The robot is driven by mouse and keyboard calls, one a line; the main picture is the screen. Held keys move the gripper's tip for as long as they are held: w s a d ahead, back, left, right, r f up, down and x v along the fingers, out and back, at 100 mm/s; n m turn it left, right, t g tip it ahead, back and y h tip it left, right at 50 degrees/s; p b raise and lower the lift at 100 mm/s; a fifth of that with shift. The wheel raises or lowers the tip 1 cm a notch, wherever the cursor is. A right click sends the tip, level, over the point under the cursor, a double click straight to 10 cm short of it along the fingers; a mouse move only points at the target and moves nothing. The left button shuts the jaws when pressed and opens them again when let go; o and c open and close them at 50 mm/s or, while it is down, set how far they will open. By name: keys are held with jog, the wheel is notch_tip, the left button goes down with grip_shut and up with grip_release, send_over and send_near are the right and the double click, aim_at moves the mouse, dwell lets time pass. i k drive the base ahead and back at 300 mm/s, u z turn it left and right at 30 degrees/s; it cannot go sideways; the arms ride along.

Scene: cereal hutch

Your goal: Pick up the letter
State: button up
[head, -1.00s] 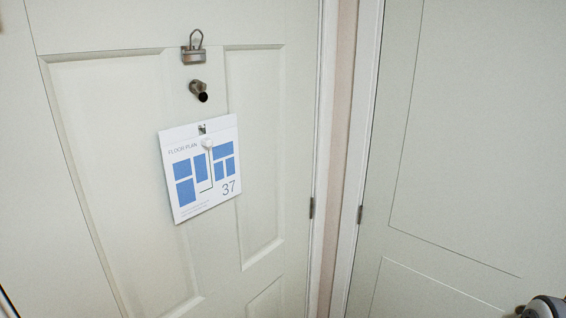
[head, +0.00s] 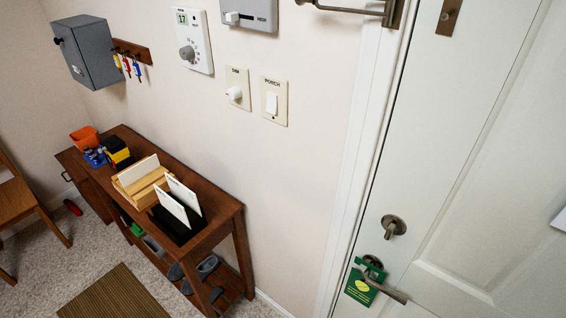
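White letter-like cards stand on a dark wooden table (head: 222,205) against the wall. Two white cards (head: 177,207) stand upright and tilted in a black holder (head: 176,232). Another white card (head: 138,170) stands in a light wooden rack (head: 150,188) beside it. I cannot tell which of these is the letter, as no writing is legible. My gripper is not in view.
An orange container (head: 84,139) and a yellow-black item (head: 116,152) stand at the table's far end. Shoes (head: 207,266) are on the shelf below. A door with a lever handle (head: 385,288) is at right. A doormat (head: 117,296) lies on the carpet.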

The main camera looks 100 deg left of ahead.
aim_at(169, 204)
jog(key=u, duration=1.05)
jog(key=k, duration=0.1)
jog(key=u, duration=2.9)
jog(key=i, duration=1.65)
jog(key=u, duration=0.1)
